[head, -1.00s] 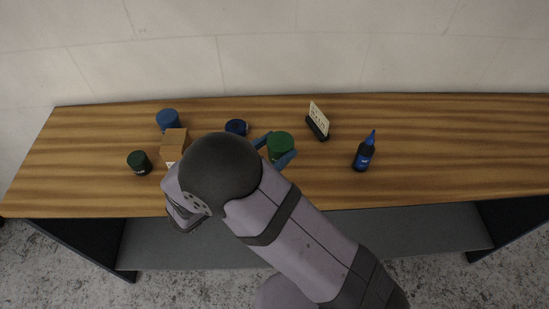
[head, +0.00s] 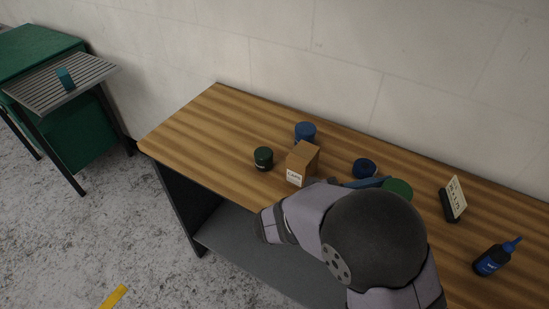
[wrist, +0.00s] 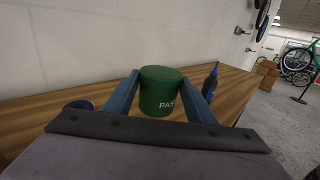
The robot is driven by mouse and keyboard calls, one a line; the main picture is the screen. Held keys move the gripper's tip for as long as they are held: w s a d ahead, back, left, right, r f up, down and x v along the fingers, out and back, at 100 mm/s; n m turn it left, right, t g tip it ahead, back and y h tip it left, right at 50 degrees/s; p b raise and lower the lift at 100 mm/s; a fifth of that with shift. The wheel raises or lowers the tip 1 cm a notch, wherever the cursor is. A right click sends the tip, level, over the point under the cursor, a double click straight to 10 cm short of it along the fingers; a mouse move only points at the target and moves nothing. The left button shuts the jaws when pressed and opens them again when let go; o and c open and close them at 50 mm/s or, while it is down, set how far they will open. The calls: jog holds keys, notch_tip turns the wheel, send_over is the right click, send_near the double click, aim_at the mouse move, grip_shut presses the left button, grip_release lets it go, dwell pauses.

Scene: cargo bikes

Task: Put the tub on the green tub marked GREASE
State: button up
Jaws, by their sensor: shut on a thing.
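My gripper (wrist: 160,88) is shut on a green tub (wrist: 159,97), with one blue finger on each side. The letters "PAS" show on the tub's side; the rest of the word is hidden. In the head view this tub (head: 398,187) is partly hidden by my arm, and I cannot tell whether it touches the bench. A dark green tub (head: 264,158) stands on the bench at left, its marking unreadable. A small teal-green tub (head: 66,78) stands on a slatted shelf (head: 88,84) at far left, also unreadable. No GREASE marking can be read.
The wooden bench (head: 205,130) also bears a cardboard box (head: 303,160), a blue tub (head: 305,132), a dark blue tub (head: 364,168), a sign (head: 453,198) and a blue-capped bottle (head: 492,258). The bench's left end is clear. A green cabinet (head: 35,50) stands beyond a floor gap.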

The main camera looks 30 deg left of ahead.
jog(key=w+a+r+n+t+y+b, duration=0.1)
jog(key=a+r+n+t+y, duration=0.2)
jog(key=a, duration=0.4)
jog(key=w+a+r+n+y+b, duration=0.1)
jog(key=w+a+r+n+y, duration=0.15)
jog(key=a+y, duration=0.45)
jog(key=w+a+r+n+t+y+b, duration=0.1)
jog(key=a+r+n+t+y, duration=0.2)
jog(key=a, duration=0.5)
jog(key=n+g+y, duration=0.2)
jog(key=n+y, duration=0.3)
jog(key=y, duration=0.2)
send_over(262, 157)
jog(key=f, duration=0.1)
jog(key=shift+f+p, duration=0.55)
jog(key=shift+f, duration=4.6)
jog(key=shift+f, duration=0.15)
jog(key=o, duration=1.2)
jog(key=shift+d, duration=0.1)
